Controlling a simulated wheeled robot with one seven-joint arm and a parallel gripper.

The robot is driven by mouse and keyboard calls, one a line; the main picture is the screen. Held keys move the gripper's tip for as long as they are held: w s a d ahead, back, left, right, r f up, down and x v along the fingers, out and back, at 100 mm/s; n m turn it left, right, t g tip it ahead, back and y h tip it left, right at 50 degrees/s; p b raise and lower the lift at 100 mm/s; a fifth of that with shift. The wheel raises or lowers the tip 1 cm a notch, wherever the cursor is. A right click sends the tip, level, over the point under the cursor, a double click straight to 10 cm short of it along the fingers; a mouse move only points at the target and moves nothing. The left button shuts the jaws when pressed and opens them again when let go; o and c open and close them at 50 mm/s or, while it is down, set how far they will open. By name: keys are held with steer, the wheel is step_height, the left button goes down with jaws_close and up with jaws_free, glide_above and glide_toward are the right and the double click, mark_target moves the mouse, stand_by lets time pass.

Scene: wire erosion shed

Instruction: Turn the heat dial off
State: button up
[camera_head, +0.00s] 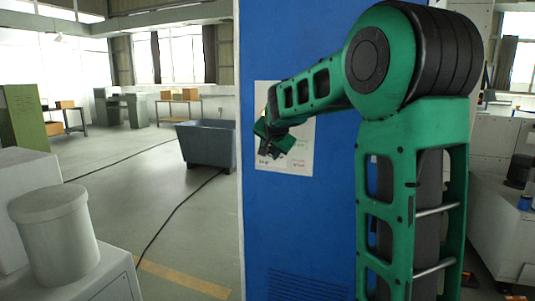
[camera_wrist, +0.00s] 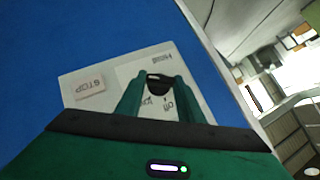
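The heat dial (camera_wrist: 159,87) is a small dark round knob on a white control panel (camera_wrist: 88,108), beneath upside-down lettering that seems to read HEAT. Part of an OFF marking shows between my fingers. My gripper (camera_wrist: 159,80) has its two green fingers apart, with the dial between their tips. Whether the fingers press on the dial is not clear, and the dial's pointer cannot be made out. In the head view the panel (camera_head: 299,155) is on a blue cabinet, and my gripper (camera_head: 268,136) is in front of it, hiding the dial.
A pale label reading E STOP (camera_wrist: 90,88) is beside the dial on the panel. The blue cabinet (camera_head: 300,225) has louvres low down. A grey bin (camera_head: 205,146) stands on the floor beyond it. A white cylinder (camera_head: 55,235) stands at the lower left.

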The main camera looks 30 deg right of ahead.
steer(key=shift+w+a, duration=0.1)
steer(key=shift+w+a+f+n+g+h, duration=0.25)
steer(key=shift+w+n+g+h, duration=0.1)
steer(key=shift+n+g+h, duration=1.7)
steer(key=shift+w+a+f+n+g+h, duration=0.35)
steer(key=shift+n+g+h, duration=1.45)
steer(key=shift+h, duration=0.5)
steer(key=shift+w+a+f+n+g+h, duration=0.2)
steer(key=shift+w+n+g+h, duration=0.15)
steer(key=shift+n+g+h, duration=1.7)
steer(key=shift+f, duration=0.1)
steer(key=o, duration=1)
steer(key=shift+c, duration=0.2)
steer(key=shift+o, duration=0.5)
steer(key=shift+d, duration=0.1)
